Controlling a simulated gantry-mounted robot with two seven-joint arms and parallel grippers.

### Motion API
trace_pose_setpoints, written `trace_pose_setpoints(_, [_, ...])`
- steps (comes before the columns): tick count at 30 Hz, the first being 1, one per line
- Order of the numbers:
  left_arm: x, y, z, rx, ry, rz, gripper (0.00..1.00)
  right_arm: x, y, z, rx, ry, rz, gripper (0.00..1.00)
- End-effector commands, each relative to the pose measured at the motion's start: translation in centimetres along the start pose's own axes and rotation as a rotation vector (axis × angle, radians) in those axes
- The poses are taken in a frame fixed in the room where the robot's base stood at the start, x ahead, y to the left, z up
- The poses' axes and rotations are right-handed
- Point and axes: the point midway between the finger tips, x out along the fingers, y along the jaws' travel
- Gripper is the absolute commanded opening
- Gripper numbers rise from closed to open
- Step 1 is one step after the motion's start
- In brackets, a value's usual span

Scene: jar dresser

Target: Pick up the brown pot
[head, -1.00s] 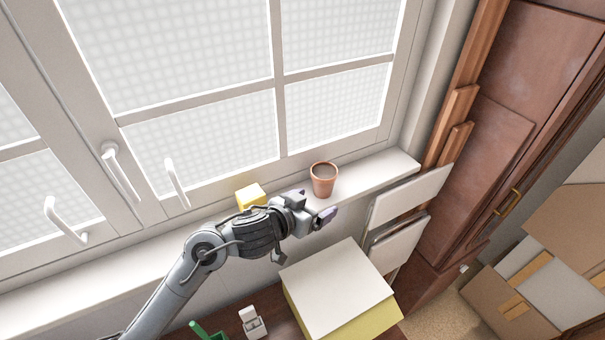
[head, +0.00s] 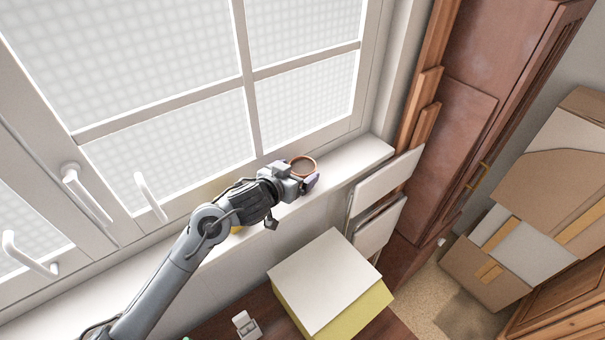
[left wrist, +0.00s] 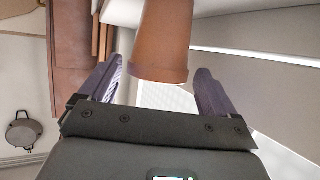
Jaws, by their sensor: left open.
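The brown pot (head: 303,167) stands on the white windowsill near its right end. In the head view my left gripper partly covers it, so mostly its rim and dark inside show. I see a gap between each finger and the pot. My right gripper is not in view.
The white windowsill (head: 352,158) has free room right of the pot. A yellow block (head: 236,229) is mostly hidden behind my left arm. A white-topped yellow box (head: 330,280) stands below the sill. White panels (head: 382,190) lean at the right. The window lies behind.

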Motion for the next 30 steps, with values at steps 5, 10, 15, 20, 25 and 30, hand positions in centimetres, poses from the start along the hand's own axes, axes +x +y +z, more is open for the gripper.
trace_pose_setpoints(5, [2.1, 0.2, -0.4, -0.001, 0.000, 0.001, 0.90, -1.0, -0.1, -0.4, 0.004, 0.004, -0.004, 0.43])
trace_pose_setpoints(10, [3.3, 0.2, -0.3, 0.000, 0.000, 0.001, 0.90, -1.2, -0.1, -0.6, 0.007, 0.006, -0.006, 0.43])
trace_pose_setpoints(15, [3.6, 0.2, -0.2, 0.001, 0.001, 0.000, 0.90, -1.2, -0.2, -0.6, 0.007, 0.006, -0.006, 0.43])
trace_pose_setpoints(20, [3.6, 0.2, -0.2, 0.000, 0.001, 0.000, 0.86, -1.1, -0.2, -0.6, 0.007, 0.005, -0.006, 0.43])
trace_pose_setpoints(25, [3.6, 0.2, -0.2, 0.000, 0.000, 0.000, 0.60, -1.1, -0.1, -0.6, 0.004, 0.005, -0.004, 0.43])
trace_pose_setpoints(30, [3.5, 0.2, -0.3, 0.000, 0.002, 0.000, 0.42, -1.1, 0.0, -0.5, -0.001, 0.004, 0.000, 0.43])
